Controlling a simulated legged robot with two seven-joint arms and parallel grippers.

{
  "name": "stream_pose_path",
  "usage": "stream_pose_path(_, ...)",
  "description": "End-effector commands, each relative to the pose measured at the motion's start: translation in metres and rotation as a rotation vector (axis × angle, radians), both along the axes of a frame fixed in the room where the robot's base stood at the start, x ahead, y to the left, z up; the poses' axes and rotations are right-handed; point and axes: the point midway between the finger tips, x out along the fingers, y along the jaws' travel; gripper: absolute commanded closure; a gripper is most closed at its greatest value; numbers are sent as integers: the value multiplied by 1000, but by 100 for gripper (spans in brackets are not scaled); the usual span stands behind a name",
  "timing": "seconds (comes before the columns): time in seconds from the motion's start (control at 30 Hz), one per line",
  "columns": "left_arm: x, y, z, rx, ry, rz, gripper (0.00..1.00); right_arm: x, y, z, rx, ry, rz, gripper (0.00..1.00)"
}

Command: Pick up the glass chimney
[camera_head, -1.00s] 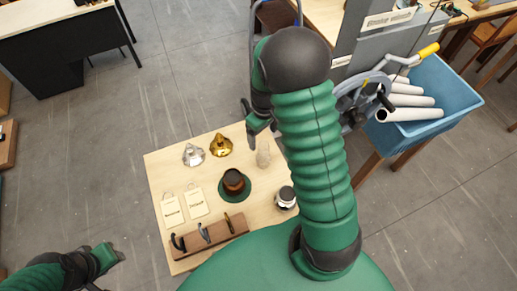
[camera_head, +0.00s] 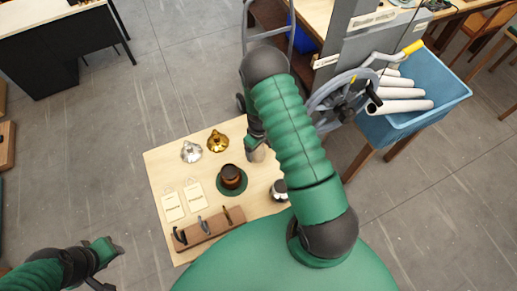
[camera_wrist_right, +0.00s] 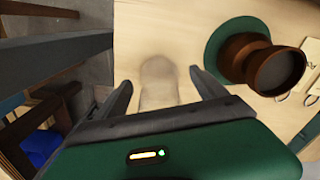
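The glass chimney (camera_head: 257,155) is a pale, see-through piece on the right side of the wooden table, partly hidden by my right arm. In the right wrist view the chimney (camera_wrist_right: 158,88) shows faintly between two spread fingers. My right gripper (camera_head: 254,144) is open at the chimney; the wrist view shows the gripper (camera_wrist_right: 160,78) with a gap on both sides of it. I cannot tell how high the fingers are above the table. My left gripper (camera_head: 110,250) is empty, off the table at lower left; its opening is unclear.
A brown lamp base on a green mat (camera_head: 232,182) stands close to the chimney. Silver (camera_head: 191,151) and gold (camera_head: 217,141) fittings, tags (camera_head: 184,201), a tool block (camera_head: 209,229) and a jar (camera_head: 279,190) share the table. A blue bin (camera_head: 425,95) stands right.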

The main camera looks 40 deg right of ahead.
Motion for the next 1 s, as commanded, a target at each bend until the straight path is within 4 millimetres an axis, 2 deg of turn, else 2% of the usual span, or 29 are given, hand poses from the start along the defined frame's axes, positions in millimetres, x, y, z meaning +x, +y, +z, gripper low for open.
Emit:
stream_pose_path(0.07, 0, 0, 0, 0, 0, 0, 64, 0, 0, 0, 0, 0, 0, 29)
stream_pose_path(0.5, 0, 0, 0, 0, 0, 0, 64, -1, -1, 1, 0, -1, 0, 85)
stream_pose_path(0.77, 0, 0, -1, 0, 0, 0, 64, 0, 0, 1, 0, -1, 1, 85)
stream_pose_path(1.0, 0, 0, -12, 0, 0, 0, 64, 1, 0, 16, -1, -3, 2, 85)
